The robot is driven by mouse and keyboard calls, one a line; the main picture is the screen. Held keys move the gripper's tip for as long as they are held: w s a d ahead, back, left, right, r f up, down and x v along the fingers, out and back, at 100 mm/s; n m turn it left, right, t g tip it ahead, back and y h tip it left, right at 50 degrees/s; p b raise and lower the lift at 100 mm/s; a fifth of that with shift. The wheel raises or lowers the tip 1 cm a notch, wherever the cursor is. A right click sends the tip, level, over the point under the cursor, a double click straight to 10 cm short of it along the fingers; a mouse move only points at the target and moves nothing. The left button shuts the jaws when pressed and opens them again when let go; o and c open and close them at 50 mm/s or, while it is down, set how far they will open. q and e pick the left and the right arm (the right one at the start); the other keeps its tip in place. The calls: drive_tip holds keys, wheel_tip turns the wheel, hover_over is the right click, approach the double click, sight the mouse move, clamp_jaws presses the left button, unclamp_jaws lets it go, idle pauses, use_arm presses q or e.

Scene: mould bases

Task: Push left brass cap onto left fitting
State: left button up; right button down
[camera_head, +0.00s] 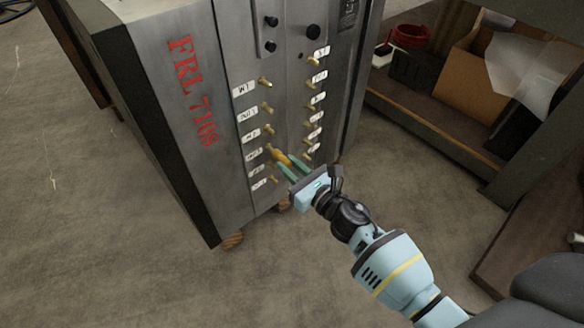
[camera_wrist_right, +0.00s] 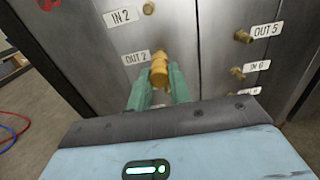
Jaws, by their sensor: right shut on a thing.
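My right gripper (camera_head: 285,163) is at the front of the grey metal cabinet (camera_head: 222,120), low in the left column of brass fittings. Its green fingers are shut on a brass cap (camera_wrist_right: 159,76). In the wrist view, the cap lies between the fingers beside the "OUT 2" label (camera_wrist_right: 136,58), its far end toward the panel. It also shows as a golden piece in the head view (camera_head: 279,155). The fitting behind the cap is mostly hidden, so I cannot tell how far the cap sits on it. My left gripper is not in view.
Other brass fittings with white labels stick out above, below and to the right, such as one by "IN 2" (camera_wrist_right: 148,8) and one by "OUT 5" (camera_wrist_right: 242,36). A wooden shelf (camera_head: 440,125) with boxes stands at the right. The floor (camera_head: 110,250) at the left is clear.

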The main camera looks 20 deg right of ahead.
drive_tip(key=shift+b+x, duration=0.55)
drive_tip(key=shift+x, duration=0.65)
idle(0.6)
drive_tip(key=c, duration=0.8)
unclamp_jaws()
drive_tip(key=shift+s, duration=0.1)
drive_tip(key=shift+p+v, duration=0.5)
drive_tip(key=shift+v, duration=2.9)
